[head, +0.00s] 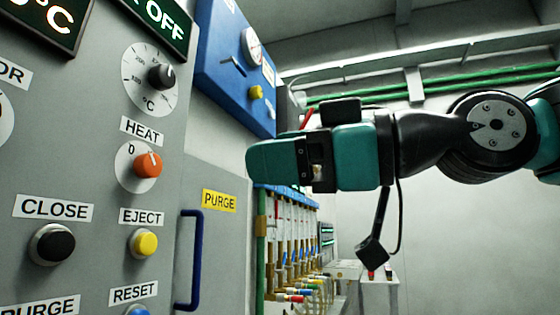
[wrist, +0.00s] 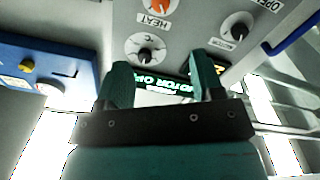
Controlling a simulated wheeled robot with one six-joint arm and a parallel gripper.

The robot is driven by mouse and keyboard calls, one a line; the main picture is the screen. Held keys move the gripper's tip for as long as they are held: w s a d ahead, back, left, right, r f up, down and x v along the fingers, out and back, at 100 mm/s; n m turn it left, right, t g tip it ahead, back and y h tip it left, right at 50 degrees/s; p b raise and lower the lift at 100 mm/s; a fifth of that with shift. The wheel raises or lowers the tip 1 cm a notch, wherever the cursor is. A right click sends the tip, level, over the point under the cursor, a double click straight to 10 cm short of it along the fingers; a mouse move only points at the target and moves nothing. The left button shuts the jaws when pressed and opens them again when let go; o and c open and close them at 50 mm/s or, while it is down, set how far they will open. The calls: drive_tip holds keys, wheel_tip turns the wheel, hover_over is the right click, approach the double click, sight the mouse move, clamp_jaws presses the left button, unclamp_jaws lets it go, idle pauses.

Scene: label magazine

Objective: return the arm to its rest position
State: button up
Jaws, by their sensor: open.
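My gripper (head: 256,160) is raised in the head view, its teal fingers pointing left toward the grey control panel (head: 105,115). The fingers overlap there in side view. In the wrist view my gripper (wrist: 163,72) shows two teal fingers spread apart with nothing between them. The panel's dark knob with a °C dial (wrist: 145,55) and the orange HEAT knob (wrist: 160,6) lie beyond the fingers. I see no contact between gripper and panel. My arm stretches out to the right in the head view.
A blue box (head: 232,65) with a gauge is on the wall behind the gripper. A dark blue handle (head: 188,260) juts from the grey panel below. Valves and pipes (head: 295,245) stand farther back. The pale wall area at lower right looks clear.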

drive_tip(key=shift+f, duration=0.1)
drive_tip(key=w+d+f+m+g+h, duration=0.15)
drive_tip(key=f+m+h, duration=0.25)
drive_tip(key=f, duration=0.7)
drive_tip(key=d+f+m+h, duration=0.3)
drive_tip(key=f, duration=0.7)
drive_tip(key=s+d+f+m+g+h, duration=0.3)
drive_tip(key=s+d+f, duration=0.2)
drive_tip(key=f, duration=0.4)
drive_tip(key=s+d+f+m+g+h, duration=0.25)
drive_tip(key=s+d+f, duration=0.2)
drive_tip(key=f, duration=0.35)
wheel_tip(320, 180, up, 22)
drive_tip(key=p, duration=2.2)
drive_tip(key=shift+s+a, duration=0.2)
drive_tip(key=shift+a, duration=0.1)
drive_tip(key=shift+r+n, duration=0.1)
drive_tip(key=shift+n, duration=0.15)
